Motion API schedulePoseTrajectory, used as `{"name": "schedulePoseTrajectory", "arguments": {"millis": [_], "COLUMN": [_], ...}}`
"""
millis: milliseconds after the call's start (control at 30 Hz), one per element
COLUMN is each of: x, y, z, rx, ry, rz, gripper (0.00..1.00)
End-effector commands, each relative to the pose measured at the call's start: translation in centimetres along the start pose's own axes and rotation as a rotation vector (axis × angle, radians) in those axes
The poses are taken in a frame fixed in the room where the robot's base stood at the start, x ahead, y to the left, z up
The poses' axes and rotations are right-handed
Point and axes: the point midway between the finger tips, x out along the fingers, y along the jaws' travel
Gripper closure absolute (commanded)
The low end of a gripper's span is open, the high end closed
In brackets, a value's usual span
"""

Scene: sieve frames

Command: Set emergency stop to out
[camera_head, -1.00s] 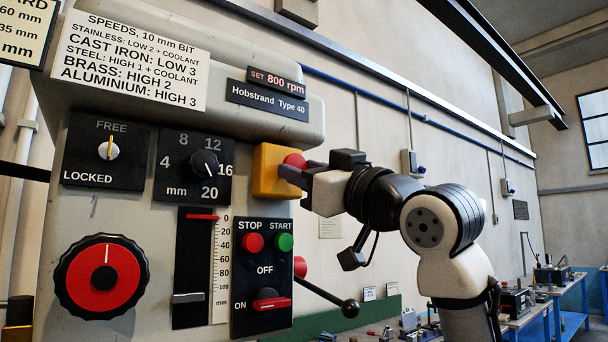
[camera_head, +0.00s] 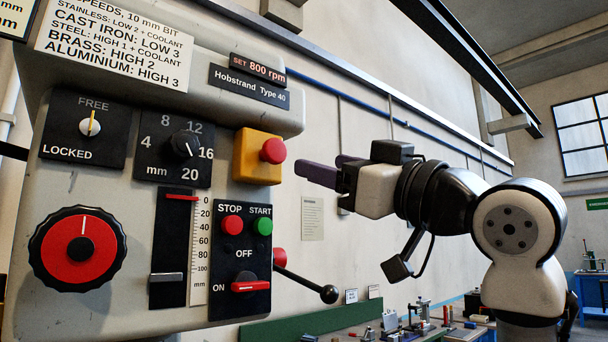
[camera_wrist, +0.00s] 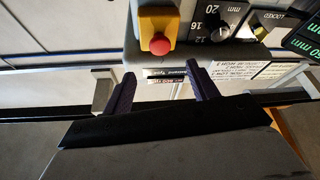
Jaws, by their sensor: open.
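The emergency stop is a red mushroom button (camera_head: 273,150) on a yellow box (camera_head: 246,158), on the right side of the machine's front. The button stands clear of the box face, with a gap visible behind the red head. In the wrist view the red button (camera_wrist: 160,44) shows upside down, beyond the fingers and between their lines. My gripper (camera_head: 318,170) is to the right of the button, apart from it, with its purple fingers pointing left. In the wrist view my gripper (camera_wrist: 160,88) has its two fingers spread wide, with nothing between them.
Below the box are the STOP (camera_head: 232,225) and START (camera_head: 263,226) buttons and a red ON/OFF switch (camera_head: 251,287). A black-knobbed lever (camera_head: 328,293) sticks out at lower right. A depth scale (camera_head: 199,250) and dials lie left. Free space surrounds my gripper.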

Motion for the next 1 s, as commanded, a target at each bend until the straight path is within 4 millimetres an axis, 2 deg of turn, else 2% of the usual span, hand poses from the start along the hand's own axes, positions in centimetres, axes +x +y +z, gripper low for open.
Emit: {"name": "schedulePoseTrajectory", "arguments": {"millis": [33, 100, 300, 1000], "x": [-1.2, -2.3, -4.2, -4.4], "y": [-0.1, -0.1, 0.0, 0.0], "z": [0.3, 0.2, 0.0, -0.1], "rx": [-0.002, -0.001, -0.001, -0.001], "ry": [0.000, 0.001, 0.000, -0.001], "rz": [0.003, 0.001, 0.001, 0.000], "gripper": [0.41, 0.41, 0.41, 0.41]}}
